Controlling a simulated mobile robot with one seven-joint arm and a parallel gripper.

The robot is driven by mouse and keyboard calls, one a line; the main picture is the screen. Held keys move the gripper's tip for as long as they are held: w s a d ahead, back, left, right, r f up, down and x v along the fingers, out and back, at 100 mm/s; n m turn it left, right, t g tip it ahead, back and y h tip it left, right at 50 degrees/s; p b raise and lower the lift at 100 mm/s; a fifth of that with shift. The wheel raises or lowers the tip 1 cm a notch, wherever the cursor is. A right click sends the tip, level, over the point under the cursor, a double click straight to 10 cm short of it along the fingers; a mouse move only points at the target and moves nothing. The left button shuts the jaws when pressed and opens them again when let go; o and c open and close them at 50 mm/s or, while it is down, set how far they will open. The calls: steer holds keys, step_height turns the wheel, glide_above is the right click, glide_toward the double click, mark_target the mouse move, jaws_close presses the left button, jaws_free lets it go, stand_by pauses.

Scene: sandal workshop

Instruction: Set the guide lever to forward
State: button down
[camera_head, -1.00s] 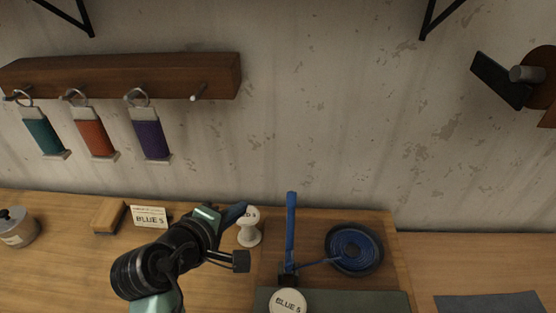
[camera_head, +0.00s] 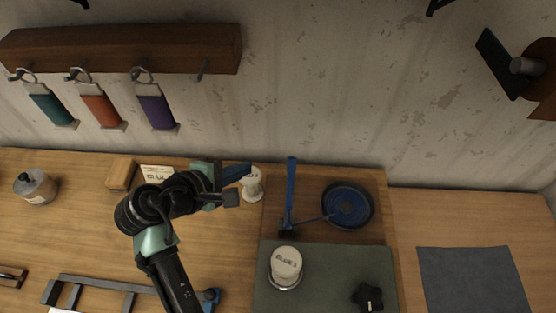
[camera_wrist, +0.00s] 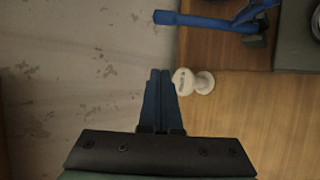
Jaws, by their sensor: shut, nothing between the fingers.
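The guide lever is most likely the blue bar (camera_head: 290,190) on the wooden board, pointing toward the wall from a dark pivot. Part of this blue lever also shows at the top of the wrist view (camera_wrist: 210,23). My gripper (camera_head: 246,172) is shut and empty, left of the lever and apart from it. In the wrist view its blue fingers (camera_wrist: 158,75) lie together, with the white spool (camera_wrist: 206,84) just to their right. A thin blue arm runs from the pivot toward a round blue coil in a dark dish (camera_head: 348,206).
The white spool (camera_head: 252,186) stands between my gripper and the lever. The wall (camera_head: 330,100) is close behind. Colored tags hang from the rack (camera_head: 120,50).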

steer(key=p+x, duration=0.1)
steer(key=x, duration=0.9)
steer(key=shift+s+d+r+p, duration=0.5)
steer(key=shift+s+d+p, duration=0.1)
steer(key=shift+d+p, duration=0.15)
steer(key=shift+s+d+r+p, duration=0.5)
steer(key=shift+s+d+p, duration=0.15)
steer(key=shift+p, duration=0.2)
steer(key=shift+s, duration=0.1)
steer(key=shift+s+r+t+b, duration=0.25)
steer(key=shift+s+t+b, duration=0.05)
